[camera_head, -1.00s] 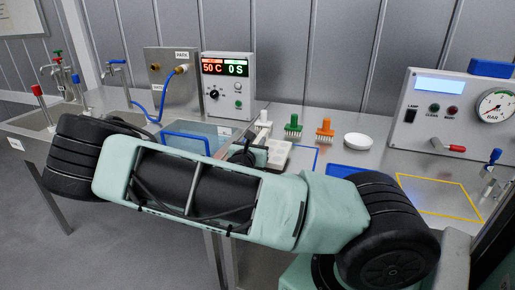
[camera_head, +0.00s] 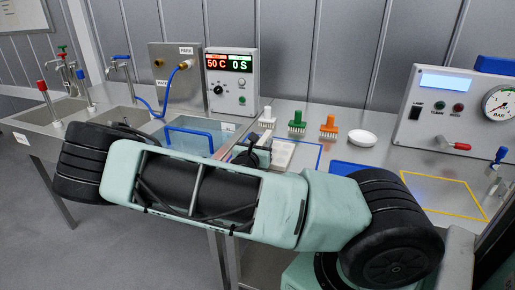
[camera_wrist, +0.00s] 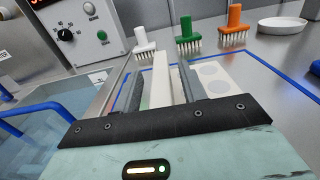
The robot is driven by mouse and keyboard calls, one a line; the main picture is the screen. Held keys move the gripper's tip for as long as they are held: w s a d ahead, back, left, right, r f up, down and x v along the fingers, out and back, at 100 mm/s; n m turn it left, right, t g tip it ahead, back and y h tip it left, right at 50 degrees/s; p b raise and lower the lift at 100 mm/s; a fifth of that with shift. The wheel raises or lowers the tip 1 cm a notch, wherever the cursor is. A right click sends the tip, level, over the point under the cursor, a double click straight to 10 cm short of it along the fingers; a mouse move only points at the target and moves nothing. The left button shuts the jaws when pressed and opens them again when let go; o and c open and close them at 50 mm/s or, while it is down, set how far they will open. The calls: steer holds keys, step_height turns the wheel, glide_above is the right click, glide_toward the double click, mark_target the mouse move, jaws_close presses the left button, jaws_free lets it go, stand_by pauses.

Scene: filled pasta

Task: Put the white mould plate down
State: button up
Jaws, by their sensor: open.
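The white mould plate (camera_wrist: 215,78), with round hollows, lies on the worktop inside a blue outlined square (camera_wrist: 262,62) in the wrist view. It also shows in the head view (camera_head: 292,154), partly hidden behind my arm. My gripper (camera_wrist: 161,68) is open, with one dark finger on each side of a raised white strip (camera_wrist: 160,80) at the plate's left side. I cannot tell whether the fingers touch the strip. In the head view my gripper (camera_head: 256,152) is mostly hidden behind my wrist.
White (camera_head: 267,115), green (camera_head: 297,121) and orange (camera_head: 329,126) brushes stand behind the plate, with a white dish (camera_head: 362,138) to their right. A water bath with a blue handle (camera_head: 170,131) is left. A yellow outlined area (camera_head: 445,192) at right is clear.

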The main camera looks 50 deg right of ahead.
steer(key=b+v, duration=0.1)
steer(key=v, duration=1.1)
steer(key=s+a+f+m+g+y, duration=0.5)
steer(key=s+a+m+g+y, duration=0.2)
steer(key=s+a+m, duration=0.3)
steer(key=s+a+r+m+y, duration=0.1)
steer(key=s+a+r+y, duration=0.2)
steer(key=a, duration=0.4)
steer(key=s+a+r+m+y, duration=0.2)
steer(key=s+a+r+y, duration=0.1)
steer(key=a, duration=0.4)
steer(key=s+a+r+m+y, duration=0.1)
steer(key=s+a+r+y, duration=0.3)
steer(key=a+r, duration=0.2)
steer(key=shift+s+a+m, duration=0.3)
steer(key=shift+a+m, duration=0.1)
steer(key=shift+a, duration=0.55)
